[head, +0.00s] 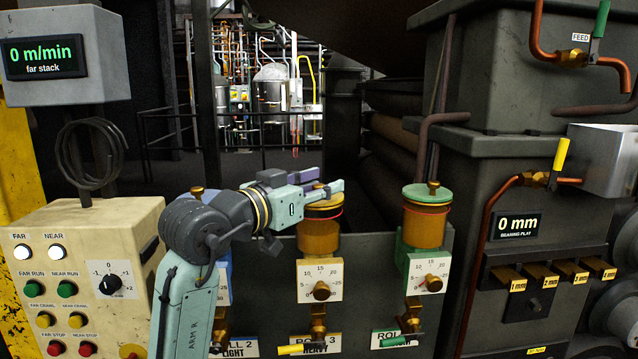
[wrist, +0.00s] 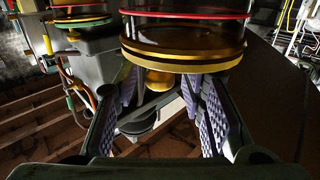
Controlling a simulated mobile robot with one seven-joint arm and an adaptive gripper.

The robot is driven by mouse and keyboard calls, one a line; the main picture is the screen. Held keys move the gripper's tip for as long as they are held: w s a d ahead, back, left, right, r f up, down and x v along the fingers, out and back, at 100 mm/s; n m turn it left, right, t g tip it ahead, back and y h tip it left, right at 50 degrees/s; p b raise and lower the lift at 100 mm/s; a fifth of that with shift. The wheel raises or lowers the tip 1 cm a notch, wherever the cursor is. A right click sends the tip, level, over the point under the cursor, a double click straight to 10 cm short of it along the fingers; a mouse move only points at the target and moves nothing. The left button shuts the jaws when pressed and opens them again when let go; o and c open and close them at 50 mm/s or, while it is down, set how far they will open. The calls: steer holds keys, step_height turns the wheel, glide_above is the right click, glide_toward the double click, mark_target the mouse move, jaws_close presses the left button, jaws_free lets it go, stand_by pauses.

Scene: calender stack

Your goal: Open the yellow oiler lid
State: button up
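The yellow oiler (head: 318,237) stands above the ROLL 3 HEAVY label, with an amber cup and a white dial. Its round yellow lid (head: 325,209) lies flat on top, with a red ring below its rim. The lid shows large in the wrist view (wrist: 185,52). My gripper (head: 324,186) is just over the lid, reaching in from the left. In the wrist view, its purple-padded fingers (wrist: 172,95) are apart, one on each side of the lid's brass knob (wrist: 160,80). A gap shows around the knob. The gripper hides the knob in the head view.
A green oiler (head: 422,225) stands close on the right. A blue oiler (head: 224,285) on the left is mostly behind my arm. A cream button panel (head: 88,270) is at the left. Dark machine housing with copper pipes (head: 487,225) fills the right.

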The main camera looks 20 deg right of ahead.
jaws_close()
stand_by(0.3)
stand_by(0.5)
